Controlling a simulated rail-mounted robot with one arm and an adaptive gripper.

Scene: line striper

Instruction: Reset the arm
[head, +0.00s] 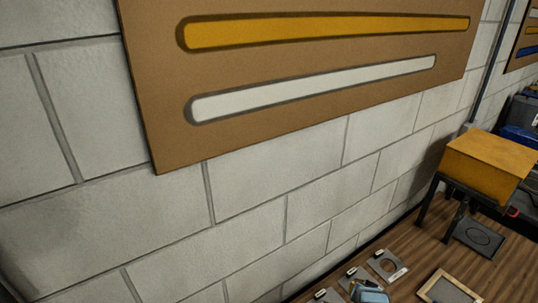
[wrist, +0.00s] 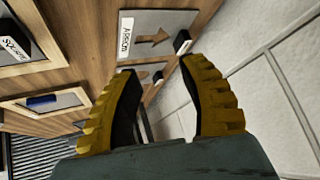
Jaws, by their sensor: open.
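My gripper (wrist: 160,70) shows in the wrist view with two ridged yellow fingers standing apart. It is open, and nothing is held between the fingers. Beyond the fingertips is a grey stencil plate labelled "Arrow" (wrist: 172,20) on the wooden table. I cannot tell the exact gap between fingers and plate. My arm and gripper do not show in the head view.
In the head view, a board (head: 300,130) with yellow and white stripes hangs on the block wall (head: 100,220). A yellow box (head: 488,160) sits on a black stand at right. Stencil plates (head: 388,266) and a wood-framed tray (head: 425,290) lie on the brown table (head: 425,252).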

